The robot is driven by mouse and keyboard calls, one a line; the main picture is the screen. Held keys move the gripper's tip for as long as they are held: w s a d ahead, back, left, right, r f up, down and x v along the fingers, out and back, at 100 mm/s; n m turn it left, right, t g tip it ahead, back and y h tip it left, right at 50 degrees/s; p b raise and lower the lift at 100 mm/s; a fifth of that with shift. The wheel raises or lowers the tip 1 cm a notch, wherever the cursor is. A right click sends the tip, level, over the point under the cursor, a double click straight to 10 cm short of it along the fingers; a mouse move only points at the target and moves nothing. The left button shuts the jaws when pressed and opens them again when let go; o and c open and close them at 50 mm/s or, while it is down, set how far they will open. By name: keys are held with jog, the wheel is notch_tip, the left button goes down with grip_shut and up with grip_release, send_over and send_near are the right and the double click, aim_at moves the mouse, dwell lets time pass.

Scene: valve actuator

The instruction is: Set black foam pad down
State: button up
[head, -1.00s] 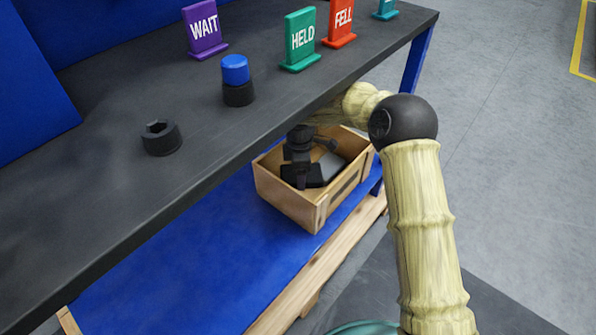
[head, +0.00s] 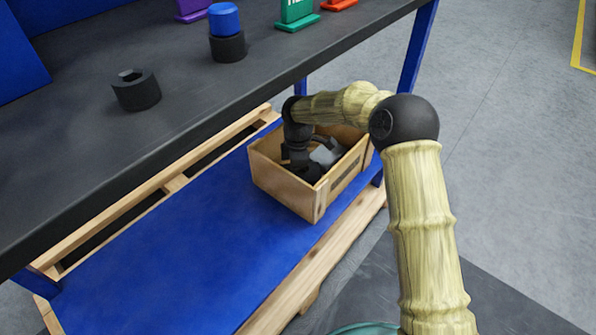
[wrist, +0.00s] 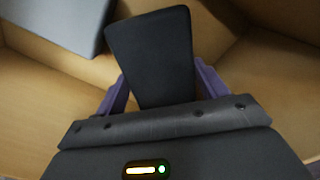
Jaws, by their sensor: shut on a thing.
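The black foam pad (wrist: 152,55) is a flat dark slab between the two purple fingers of my gripper (wrist: 162,88) in the wrist view. My gripper is shut on it, with the pad sticking out past the fingers. In the head view my gripper (head: 302,162) is down inside the open wooden crate (head: 287,188), at its left part. In the head view I cannot clearly tell the pad from the dark gripper. Whether the pad touches the crate floor is unclear.
A grey flat object (wrist: 62,22) lies in the crate, close to the pad's left. The crate stands on the blue lower shelf (head: 190,255), under the dark bench top (head: 75,140). A black socket-like ring (head: 136,90) and a blue-topped cylinder (head: 224,20) stand on the bench.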

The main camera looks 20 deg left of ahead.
jog(key=shift+f+b, duration=0.45)
jog(key=shift+f, duration=0.1)
jog(key=shift+f, duration=0.55)
jog(key=o, duration=1.1)
jog(key=shift+r+p, duration=2.55)
jog(key=shift+r, duration=1.2)
